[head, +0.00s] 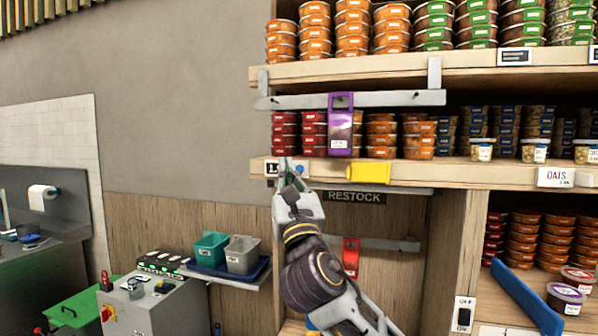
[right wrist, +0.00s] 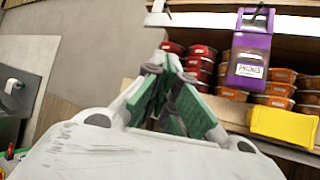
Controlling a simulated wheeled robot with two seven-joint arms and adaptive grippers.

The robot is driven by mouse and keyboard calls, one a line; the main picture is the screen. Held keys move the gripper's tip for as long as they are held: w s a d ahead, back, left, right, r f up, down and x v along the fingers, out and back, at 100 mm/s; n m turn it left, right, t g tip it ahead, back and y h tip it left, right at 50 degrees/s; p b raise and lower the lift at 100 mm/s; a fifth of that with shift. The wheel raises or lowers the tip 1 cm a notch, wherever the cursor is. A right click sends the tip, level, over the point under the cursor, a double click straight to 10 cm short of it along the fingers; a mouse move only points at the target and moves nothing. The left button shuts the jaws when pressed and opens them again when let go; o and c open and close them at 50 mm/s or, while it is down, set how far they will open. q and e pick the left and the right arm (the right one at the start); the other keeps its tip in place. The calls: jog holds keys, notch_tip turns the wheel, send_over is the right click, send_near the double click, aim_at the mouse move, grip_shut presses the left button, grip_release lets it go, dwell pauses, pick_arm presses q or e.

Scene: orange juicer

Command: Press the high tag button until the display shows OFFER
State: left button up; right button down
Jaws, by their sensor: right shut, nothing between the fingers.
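The high tag (head: 271,169) is a small black-and-white display on the front edge of the middle shelf, in the head view. Only the start of its text shows, like "1."; the rest is hidden behind my right gripper. A small blue round part (head: 299,170), which looks like its button, shows just right of the fingertips. My right gripper (head: 285,163) is shut and empty, pointing up in front of the tag. I cannot tell whether it touches. The right wrist view shows its green-padded fingers (right wrist: 163,70); the tag is not visible there. My left gripper is not in view.
A purple holder (head: 340,125) hangs from the rail above, and a yellow piece (head: 371,173) sticks out from the shelf edge right of the tag. Red-lidded tubs (head: 314,130) stand behind. A red tag (head: 351,257) hangs below. The wall left of the shelf is clear.

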aim_at(297, 170)
jog(key=shift+w+d+b, duration=0.1)
jog(key=shift+w+d, duration=0.3)
jog(key=shift+w, duration=0.85)
jog(key=shift+w+d+b, duration=0.1)
jog(key=shift+w+d, duration=0.35)
jog(key=shift+w, duration=0.85)
jog(key=shift+w+d+b, duration=0.1)
jog(key=shift+w+d, duration=0.3)
jog(key=shift+w, duration=0.85)
jog(key=shift+w+d, duration=0.3)
jog(key=shift+w, duration=0.5)
jog(key=shift+s+a+p, duration=0.1)
jog(key=shift+s+p, duration=0.1)
jog(key=shift+p, duration=0.15)
jog(key=shift+s+a, duration=0.2)
jog(key=shift+s, duration=0.4)
dwell(0.4)
jog(key=shift+s+a+p, duration=0.25)
jog(key=shift+s, duration=0.55)
jog(key=shift+s+a+p, duration=0.25)
jog(key=shift+s+p, duration=0.05)
jog(key=shift+s, duration=0.5)
jog(key=shift+s+a+p, duration=0.25)
jog(key=shift+s, duration=0.55)
jog(key=shift+s, duration=0.1)
